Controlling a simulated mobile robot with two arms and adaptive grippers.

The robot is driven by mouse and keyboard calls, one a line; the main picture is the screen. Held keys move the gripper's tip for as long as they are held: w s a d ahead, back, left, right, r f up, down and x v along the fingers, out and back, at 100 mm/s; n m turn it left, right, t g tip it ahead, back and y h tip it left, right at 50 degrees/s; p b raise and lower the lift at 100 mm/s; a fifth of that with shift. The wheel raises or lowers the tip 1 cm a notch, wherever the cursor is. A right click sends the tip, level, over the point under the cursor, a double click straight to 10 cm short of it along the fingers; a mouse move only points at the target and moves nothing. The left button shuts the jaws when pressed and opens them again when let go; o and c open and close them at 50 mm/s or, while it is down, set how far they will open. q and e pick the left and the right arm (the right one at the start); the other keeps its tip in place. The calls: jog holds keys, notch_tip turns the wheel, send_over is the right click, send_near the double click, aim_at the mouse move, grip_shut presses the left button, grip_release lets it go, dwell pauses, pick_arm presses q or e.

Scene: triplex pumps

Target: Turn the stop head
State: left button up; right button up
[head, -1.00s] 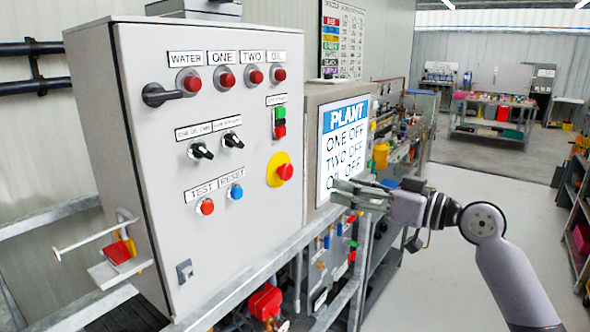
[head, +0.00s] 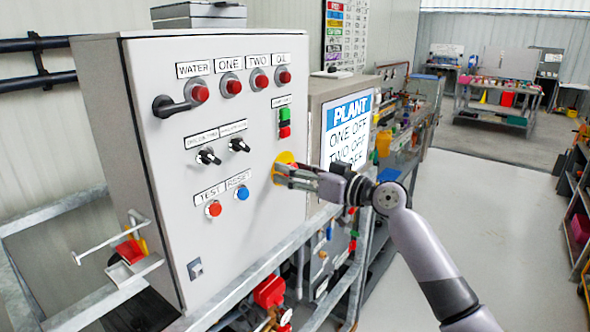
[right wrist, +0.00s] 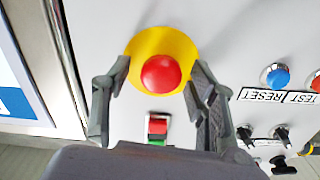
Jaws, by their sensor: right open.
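The stop head is a red mushroom knob (right wrist: 161,75) on a round yellow plate (right wrist: 178,42) on the front of the grey control cabinet (head: 240,230). In the head view my right gripper (head: 280,174) covers the red knob, and part of the yellow plate (head: 286,157) shows above it. In the right wrist view my right gripper (right wrist: 158,80) is open, with one finger on each side of the red knob. Gaps show between the fingers and the knob. My left gripper is in neither view.
Green and red push buttons (head: 285,122) sit just above the stop head. A red TEST button (head: 214,209) and a blue RESET button (head: 243,193) are to its left. A PLANT sign (head: 346,132) stands right behind my gripper. A galvanised rail (head: 265,262) runs below.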

jog(key=shift+c, duration=0.5)
jog(key=c, duration=1.1)
jog(key=m, duration=0.5)
jog(key=shift+d, duration=0.1)
jog(key=o, duration=1.2)
jog(key=v, duration=1.2)
